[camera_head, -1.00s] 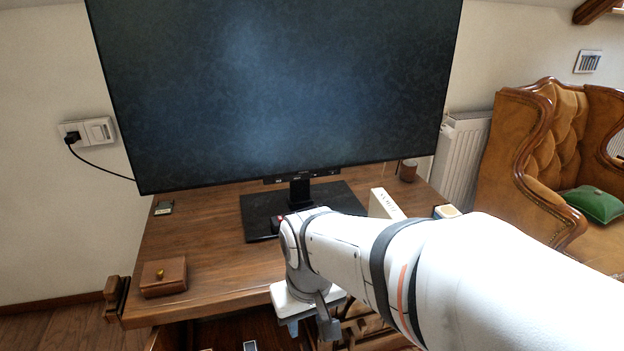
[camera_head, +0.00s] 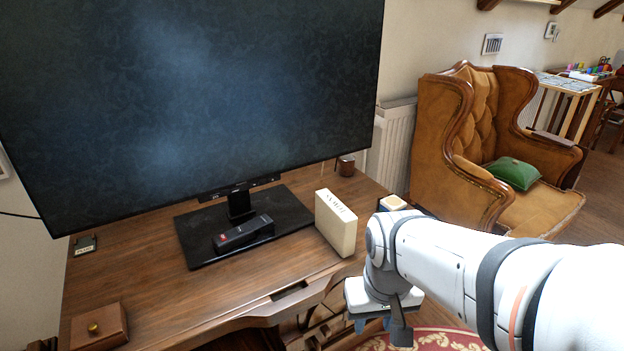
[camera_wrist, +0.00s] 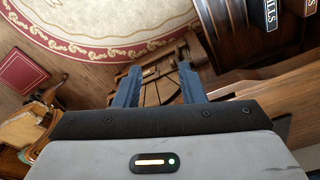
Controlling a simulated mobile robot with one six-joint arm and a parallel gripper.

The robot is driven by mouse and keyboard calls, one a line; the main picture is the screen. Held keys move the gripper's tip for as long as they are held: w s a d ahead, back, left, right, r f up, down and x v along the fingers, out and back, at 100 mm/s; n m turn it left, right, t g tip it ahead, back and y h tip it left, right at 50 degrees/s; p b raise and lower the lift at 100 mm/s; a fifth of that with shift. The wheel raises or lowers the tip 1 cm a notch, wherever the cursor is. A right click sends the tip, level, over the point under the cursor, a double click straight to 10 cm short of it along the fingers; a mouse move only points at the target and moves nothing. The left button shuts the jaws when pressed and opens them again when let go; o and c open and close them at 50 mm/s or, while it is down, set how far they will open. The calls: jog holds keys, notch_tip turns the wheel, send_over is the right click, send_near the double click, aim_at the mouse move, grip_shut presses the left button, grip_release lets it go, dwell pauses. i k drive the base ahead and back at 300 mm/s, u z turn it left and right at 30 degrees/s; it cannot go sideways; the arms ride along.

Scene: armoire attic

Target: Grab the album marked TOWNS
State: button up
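A cream album (camera_head: 336,222) stands upright on the desk, right of the monitor's base, near the desk's right end. Small dark lettering on its narrow top face is upside down and seems to read TOWNS. My gripper (camera_head: 384,324) is in front of and below the desk edge, right of the album and apart from it. In the wrist view my gripper (camera_wrist: 157,88) has its two blue fingers spread wide with nothing between them. The album is not clearly seen in the wrist view.
The desk (camera_head: 150,290) bears a monitor (camera_head: 200,90), a black device (camera_head: 243,233) and a small brown box (camera_head: 98,327). A cup (camera_head: 346,166) stands behind the album. An armchair (camera_head: 450,150) is at right. A dark item marked HILLS (camera_wrist: 309,8) shows in the wrist view.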

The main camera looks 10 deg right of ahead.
aim_at(338, 225)
jog(key=z, duration=0.4)
jog(key=k, duration=1.1)
jog(key=z, duration=1)
jog(key=i, duration=0.5)
jog(key=u, duration=0.55)
jog(key=i, duration=1.4)
jog(key=u, duration=0.85)
jog(key=i, duration=0.4)
jog(key=u, duration=0.15)
jog(key=k, duration=0.75)
jog(key=u, duration=0.2)
jog(key=i, duration=0.65)
